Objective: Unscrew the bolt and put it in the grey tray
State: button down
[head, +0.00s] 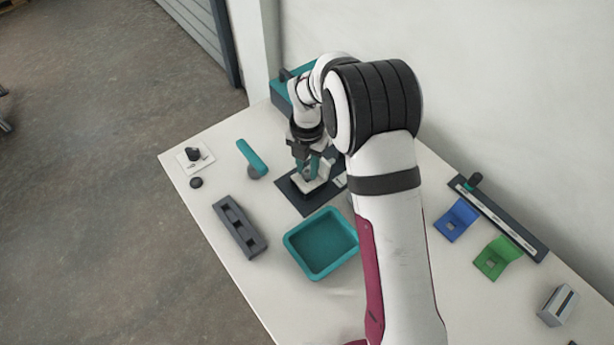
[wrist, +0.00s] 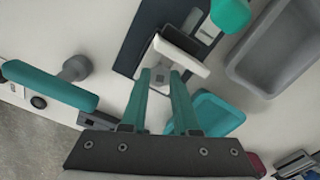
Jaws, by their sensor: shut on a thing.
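My gripper (head: 308,166) points down at a white block (head: 318,183) on a dark plate (head: 291,194). In the wrist view its teal fingers (wrist: 167,78) close together at the same white block (wrist: 180,58). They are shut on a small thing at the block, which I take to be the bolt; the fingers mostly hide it. I cannot tell how far it sits in the block. The grey tray (wrist: 242,65) shows at the upper right of the wrist view. In the head view I cannot make it out; my arm covers part of the table.
A teal tray (head: 290,245) stands in front of the dark plate. A teal-handled thing (head: 251,158) and a dark slotted block (head: 240,227) stand to the left. Blue (head: 457,219) and green (head: 497,257) brackets lie right of my arm. A wall borders the table's back.

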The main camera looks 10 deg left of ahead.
aim_at(309, 171)
jog(key=shift+r, duration=1.9)
jog(key=shift+d+r+m, duration=0.25)
jog(key=shift+m, duration=0.05)
jog(key=s+d+r+m, duration=0.4)
jog(key=d+r+m, duration=0.45)
jog(key=m, duration=0.75)
jog(key=s+d+r+m, duration=0.4)
jog(key=d+r+m, duration=0.45)
jog(key=m, duration=0.65)
jog(key=d+f+n, duration=0.9)
jog(key=d+f, duration=0.1)
jog(key=f, duration=0.2)
jog(key=w+a+f, duration=0.2)
jog(key=a, duration=0.1)
jog(key=w+a+f, duration=0.1)
jog(key=a+f, duration=0.1)
jog(key=f, duration=0.1)
jog(key=w+a+f, duration=0.2)
jog(key=a+f, duration=0.1)
jog(key=shift+w+a, duration=0.3)
jog(key=shift+a, duration=0.05)
jog(key=shift+w+a+f, duration=0.1)
jog(key=shift+f, duration=0.95)
jog(key=shift+w+a+f, duration=0.1)
jog(key=shift+f, duration=0.9)
